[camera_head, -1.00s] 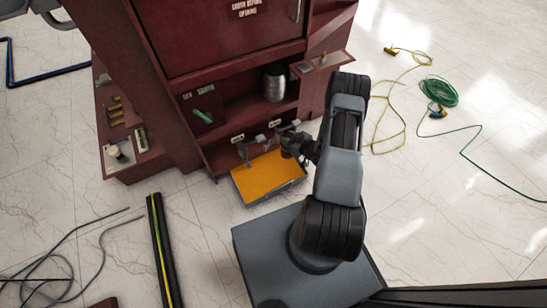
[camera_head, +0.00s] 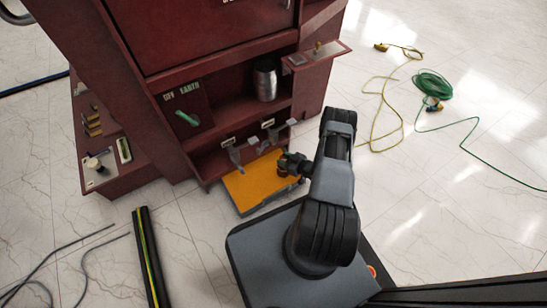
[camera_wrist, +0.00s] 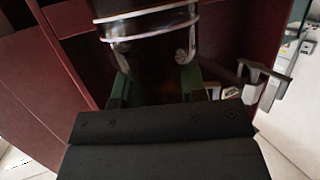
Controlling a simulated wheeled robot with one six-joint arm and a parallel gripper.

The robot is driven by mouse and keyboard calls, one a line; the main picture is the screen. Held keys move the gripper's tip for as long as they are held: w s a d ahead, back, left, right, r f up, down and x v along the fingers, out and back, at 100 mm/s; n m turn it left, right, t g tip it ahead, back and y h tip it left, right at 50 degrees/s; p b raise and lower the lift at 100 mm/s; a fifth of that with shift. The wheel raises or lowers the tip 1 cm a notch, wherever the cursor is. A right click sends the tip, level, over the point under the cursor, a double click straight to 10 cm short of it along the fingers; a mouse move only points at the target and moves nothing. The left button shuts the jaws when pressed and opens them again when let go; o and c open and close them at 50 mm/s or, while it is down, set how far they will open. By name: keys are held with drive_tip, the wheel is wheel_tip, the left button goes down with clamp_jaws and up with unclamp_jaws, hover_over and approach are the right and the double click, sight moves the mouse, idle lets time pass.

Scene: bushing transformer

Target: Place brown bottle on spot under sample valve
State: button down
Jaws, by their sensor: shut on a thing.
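My gripper (camera_head: 284,167) is shut on the brown bottle (camera_wrist: 150,50), by the right side of the orange-topped platform (camera_head: 250,188). In the wrist view the bottle is dark, shiny glass with pale metallic rings, held between two dark green fingers; its ends are out of view. In the head view it is a small brownish patch at the fingertips. Two grey valves, a left one (camera_head: 235,156) and a right one (camera_head: 270,134), stick out from the cabinet above the platform. A grey valve (camera_wrist: 262,80) also shows right of the bottle in the wrist view. I cannot tell whether the bottle touches the platform.
The dark red cabinet (camera_head: 200,70) stands behind, with a metal canister (camera_head: 265,82) on its shelf. A side shelf (camera_head: 115,165) holds small items. A green cable coil (camera_head: 432,85) lies at right.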

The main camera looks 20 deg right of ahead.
drive_tip(key=shift+w+a+r+b, duration=0.1)
drive_tip(key=shift+w+a, duration=0.15)
drive_tip(key=shift+w, duration=0.25)
drive_tip(key=shift+w+a+f+b, duration=0.15)
drive_tip(key=shift+w+a, duration=0.1)
drive_tip(key=shift+w, duration=0.2)
drive_tip(key=shift+w+a+r+b, duration=0.15)
drive_tip(key=shift+w+a, duration=0.1)
drive_tip(key=shift+w, duration=0.25)
drive_tip(key=b+x, duration=0.2)
drive_tip(key=x, duration=0.1)
drive_tip(key=shift+w, duration=0.15)
drive_tip(key=shift+f, duration=0.25)
drive_tip(key=c, duration=0.7)
unclamp_jaws()
